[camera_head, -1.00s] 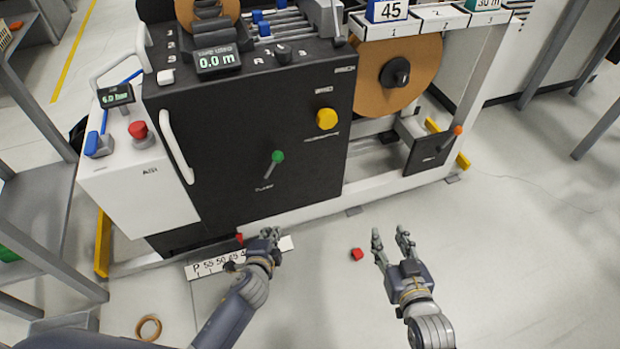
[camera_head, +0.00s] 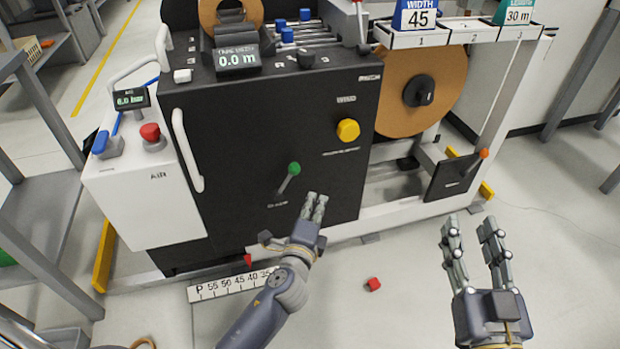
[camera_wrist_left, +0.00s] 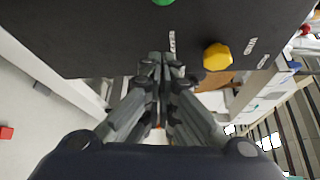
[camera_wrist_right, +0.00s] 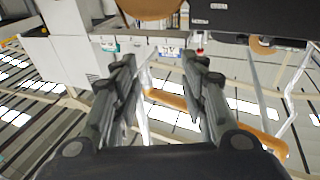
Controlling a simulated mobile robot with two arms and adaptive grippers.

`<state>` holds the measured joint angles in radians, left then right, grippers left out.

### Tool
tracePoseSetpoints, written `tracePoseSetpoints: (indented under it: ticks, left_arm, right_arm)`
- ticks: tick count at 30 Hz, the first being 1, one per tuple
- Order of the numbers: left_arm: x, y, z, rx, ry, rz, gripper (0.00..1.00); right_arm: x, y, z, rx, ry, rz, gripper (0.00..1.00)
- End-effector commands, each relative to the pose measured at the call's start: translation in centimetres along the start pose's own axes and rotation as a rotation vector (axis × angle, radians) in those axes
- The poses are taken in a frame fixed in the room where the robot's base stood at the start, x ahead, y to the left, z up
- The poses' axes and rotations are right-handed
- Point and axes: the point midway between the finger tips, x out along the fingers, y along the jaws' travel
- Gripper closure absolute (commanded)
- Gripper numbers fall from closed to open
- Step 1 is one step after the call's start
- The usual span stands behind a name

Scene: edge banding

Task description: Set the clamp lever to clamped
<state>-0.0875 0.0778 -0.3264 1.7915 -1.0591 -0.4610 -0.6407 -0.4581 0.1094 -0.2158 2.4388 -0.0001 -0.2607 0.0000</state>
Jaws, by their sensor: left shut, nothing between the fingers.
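A lever with a green knob (camera_head: 294,169) sticks out of the machine's black front panel, its shaft slanting up to the right. Its label is too blurred to read. A lever with an orange knob (camera_head: 483,154) sits on a small black plate at the lower right of the machine. I cannot tell from the labels which is the clamp lever. My left gripper (camera_head: 316,208) is shut and empty, in front of the panel, just below and right of the green knob. The green knob shows at the top edge of the left wrist view (camera_wrist_left: 163,2). My right gripper (camera_head: 468,236) is open and empty, below the orange-knob lever.
A yellow knob (camera_head: 348,130) sits on the panel above my left gripper. A white door handle (camera_head: 187,150) and a red button (camera_head: 150,132) are at the left. A numbered white scale (camera_head: 230,284) and a red block (camera_head: 373,284) are low in front.

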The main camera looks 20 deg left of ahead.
Motion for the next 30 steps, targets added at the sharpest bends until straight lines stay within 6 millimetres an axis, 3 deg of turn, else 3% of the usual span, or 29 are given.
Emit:
tracePoseSetpoints:
  ticks: [8,23,30]
  left_arm:
    - [2.9,0.0,0.0,0.000,-0.001,-0.002,1.00]
    - [10.2,0.2,0.0,0.000,-0.001,0.000,1.00]
    - [8.9,0.1,3.1,0.001,0.000,0.001,1.00]
  right_arm:
    - [0.0,-0.3,-1.9,0.003,0.107,-0.006,0.60]
    - [-2.6,-1.2,-9.8,0.020,0.548,-0.027,0.60]
    - [-2.0,-1.1,-9.1,0.018,0.493,-0.024,0.60]
